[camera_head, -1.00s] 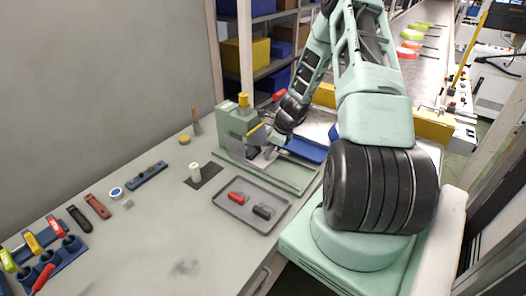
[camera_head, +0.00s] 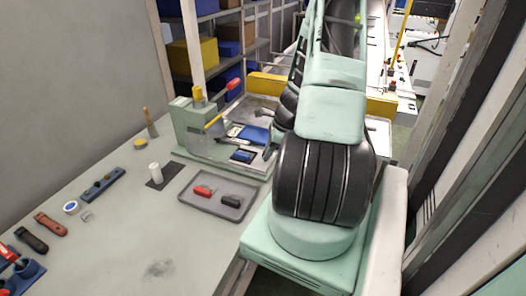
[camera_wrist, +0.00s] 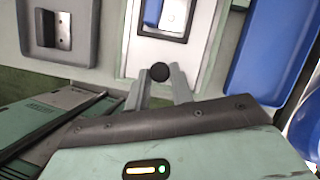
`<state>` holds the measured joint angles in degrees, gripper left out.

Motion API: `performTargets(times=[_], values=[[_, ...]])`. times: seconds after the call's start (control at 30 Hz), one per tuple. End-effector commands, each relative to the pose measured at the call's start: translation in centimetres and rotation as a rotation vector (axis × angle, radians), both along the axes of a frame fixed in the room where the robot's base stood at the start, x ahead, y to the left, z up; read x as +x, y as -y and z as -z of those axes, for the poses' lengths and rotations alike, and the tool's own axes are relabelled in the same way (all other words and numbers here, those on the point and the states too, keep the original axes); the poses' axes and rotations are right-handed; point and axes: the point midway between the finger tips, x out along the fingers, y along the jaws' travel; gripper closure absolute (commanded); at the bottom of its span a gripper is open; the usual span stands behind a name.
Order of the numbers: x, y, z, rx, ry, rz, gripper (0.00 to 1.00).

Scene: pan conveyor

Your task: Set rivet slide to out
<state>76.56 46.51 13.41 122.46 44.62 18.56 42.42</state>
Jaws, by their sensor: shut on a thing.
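The rivet slide (camera_wrist: 200,68) looks like a pale plate with a dark-framed window showing blue, in the wrist view. A round black knob (camera_wrist: 160,72) stands at its near end. My gripper (camera_wrist: 159,82) has its two grey fingers around this knob, shut on it. In the head view the slide area (camera_head: 243,155) lies at the right part of the green press fixture (camera_head: 190,125). My arm hides most of the gripper there. How far out the slide stands is hard to tell.
A grey tray (camera_head: 183,196) with a red and a black piece lies in front of the fixture. A white cylinder (camera_head: 155,172) stands on a dark pad. A blue tray (camera_wrist: 262,50) lies close right of my gripper. The red-knobbed lever (camera_head: 232,84) rises above the fixture.

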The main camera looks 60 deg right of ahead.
Motion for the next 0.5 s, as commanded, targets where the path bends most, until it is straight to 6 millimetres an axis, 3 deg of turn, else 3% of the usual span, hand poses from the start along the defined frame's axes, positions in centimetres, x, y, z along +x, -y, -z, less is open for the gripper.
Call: performTargets(times=[0.3,0.33,0.37,0.4,0.5], values=[[-0.62,0.07,0.07,0.002,-0.008,0.007,1.0],[-0.63,0.08,0.08,0.002,-0.008,0.007,0.69],[-0.63,0.08,0.08,0.001,-0.007,0.008,0.6],[-0.6,0.07,0.07,0.001,-0.007,0.007,0.55],[-0.49,0.06,0.06,0.001,-0.006,0.006,0.55]])
